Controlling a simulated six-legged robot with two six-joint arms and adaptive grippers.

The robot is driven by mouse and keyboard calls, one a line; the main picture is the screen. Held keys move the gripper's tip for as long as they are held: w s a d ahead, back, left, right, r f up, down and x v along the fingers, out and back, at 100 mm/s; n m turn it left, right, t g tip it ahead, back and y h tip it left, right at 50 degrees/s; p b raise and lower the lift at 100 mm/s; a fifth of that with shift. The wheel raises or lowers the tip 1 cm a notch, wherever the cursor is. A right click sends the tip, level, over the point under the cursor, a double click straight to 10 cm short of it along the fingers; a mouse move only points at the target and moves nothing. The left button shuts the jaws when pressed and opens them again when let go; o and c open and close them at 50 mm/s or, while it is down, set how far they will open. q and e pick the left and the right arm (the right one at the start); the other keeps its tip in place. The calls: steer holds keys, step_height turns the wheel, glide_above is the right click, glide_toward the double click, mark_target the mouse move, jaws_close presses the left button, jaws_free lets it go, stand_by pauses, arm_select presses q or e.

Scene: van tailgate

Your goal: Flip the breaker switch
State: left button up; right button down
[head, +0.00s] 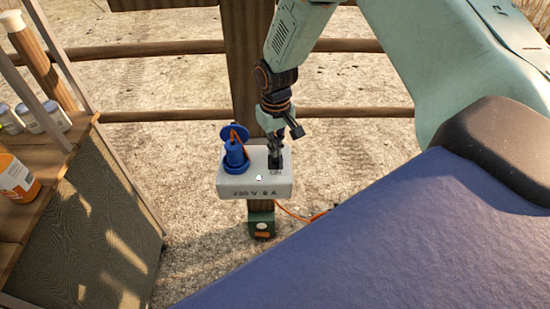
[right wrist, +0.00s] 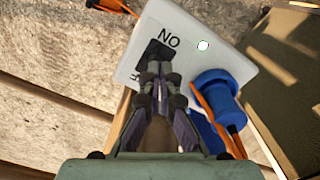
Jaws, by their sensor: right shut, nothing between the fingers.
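A pale grey power box (head: 238,188) is fixed to a wooden post, with "230 V" lettering on its front. A black breaker switch (head: 275,165) sits at the right of its top face. In the right wrist view the switch (right wrist: 152,50) lies by the printed word "ON", and a small light on the box (right wrist: 203,45) looks whitish green. My right gripper (head: 276,142) is shut and empty, with its tips (right wrist: 160,70) right at the switch, covering part of it. I cannot tell whether they touch. My left gripper is out of view.
A blue plug socket with its lid up (head: 235,152) and an orange cord stand on the box, left of the switch. A dark green box (head: 261,224) is lower on the post. Wooden shelves (head: 75,130) with bottles are at left. A blue padded surface (head: 400,240) fills the lower right.

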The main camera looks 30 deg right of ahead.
steer(key=shift+s+f+b, duration=0.1)
steer(key=shift+f+b, duration=0.25)
steer(key=shift+f, duration=0.3)
stand_by(0.5)
steer(key=shift+r+p, duration=0.75)
steer(key=shift+p, duration=0.1)
step_height(320, 180, up, 3)
steer(key=shift+f+p, duration=0.2)
steer(key=shift+p, duration=0.95)
steer(key=shift+r+p, duration=0.75)
steer(key=shift+p, duration=0.05)
steer(key=shift+r+p, duration=0.7)
steer(key=shift+r, duration=0.1)
steer(key=shift+f, duration=0.1)
steer(key=shift+f, duration=0.1)
